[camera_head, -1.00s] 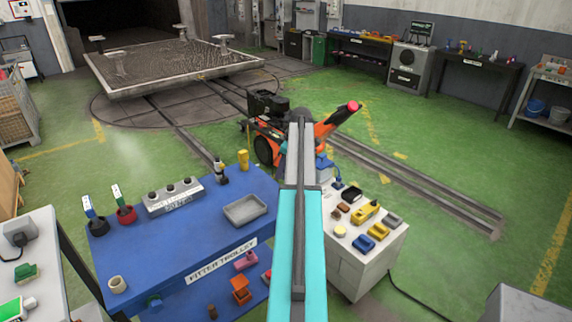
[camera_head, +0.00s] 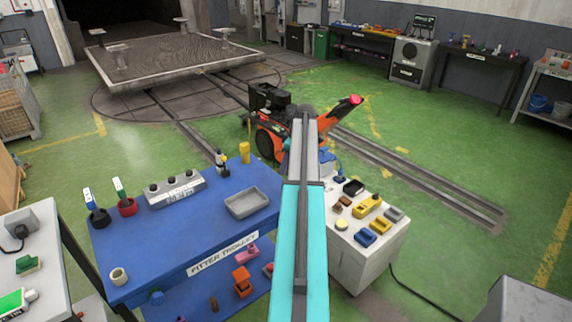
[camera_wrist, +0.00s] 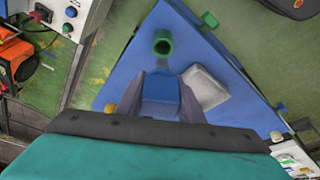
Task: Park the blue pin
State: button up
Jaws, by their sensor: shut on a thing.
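My gripper (camera_wrist: 161,82) shows in the wrist view with its two grey fingers shut on a blue piece, which I take to be the blue pin (camera_wrist: 160,92). Its full shape is hidden by the fingers and by the blue surface behind it. Just beyond the fingertips is a green cylinder (camera_wrist: 163,42) with a dark open top; I cannot tell whether it touches the pin. The blue trolley top (camera_wrist: 125,65) lies below. In the head view my teal arm reaches away between the trolley (camera_head: 150,250) and a white cabinet, and it hides the gripper and pin.
The white cabinet (camera_head: 350,262) at right carries several small items. An orange machine (camera_head: 270,140) stands just beyond.

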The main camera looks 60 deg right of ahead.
jog(key=shift+f+b, duration=0.8)
jog(key=shift+f, duration=1.1)
jog(key=shift+w+f+b, duration=0.1)
jog(key=shift+f+b, duration=1.4)
jog(key=shift+f, duration=1.1)
dwell(1.8)
jog(key=o, duration=1.3)
jog(key=shift+c, duration=0.2)
jog(key=a+b+v, duration=0.1)
jog(key=b+v, duration=0.2)
jog(key=v, duration=1)
jog(key=shift+d+r, duration=0.4)
jog(key=shift+d, duration=0.05)
